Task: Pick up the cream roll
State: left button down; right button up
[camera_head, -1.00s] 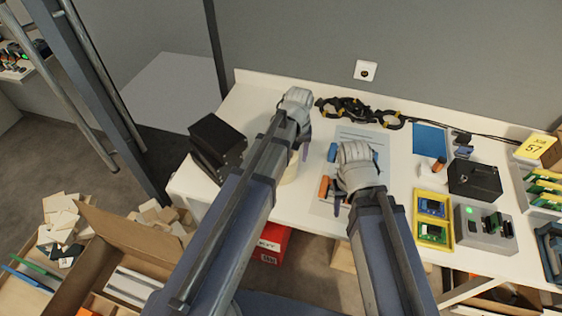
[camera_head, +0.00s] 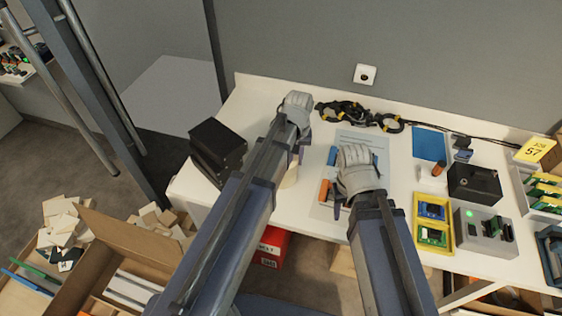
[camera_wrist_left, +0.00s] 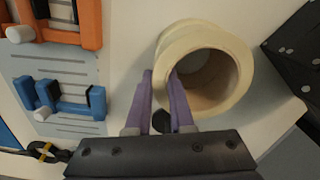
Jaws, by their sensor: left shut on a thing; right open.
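The cream roll (camera_head: 289,178) is at the left part of the white table, mostly hidden behind my left arm in the head view. In the left wrist view the roll (camera_wrist_left: 236,62) shows its open hollow core. My left gripper (camera_wrist_left: 166,82) is shut on the roll's wall, one purple finger outside it and the other at its hole. In the head view this gripper (camera_head: 299,153) is partly covered by my arm. I cannot tell whether the roll touches the table. My right gripper (camera_head: 338,208) is open, over the printed sheet, its fingers partly hidden.
A black box (camera_head: 217,148) stands left of the roll, close to the table's edge. Orange and blue clamp-like parts (camera_wrist_left: 60,98) lie on the sheet. Black and yellow cables (camera_head: 360,113) lie behind. A yellow tray (camera_head: 434,212) and a grey device (camera_head: 485,230) are at the right.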

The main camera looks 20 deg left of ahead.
jog(key=shift+r, duration=0.1)
pick_arm(q)
notch_tip(320, 180, up, 10)
jog(key=p, duration=1)
pick_arm(e)
notch_tip(320, 180, up, 10)
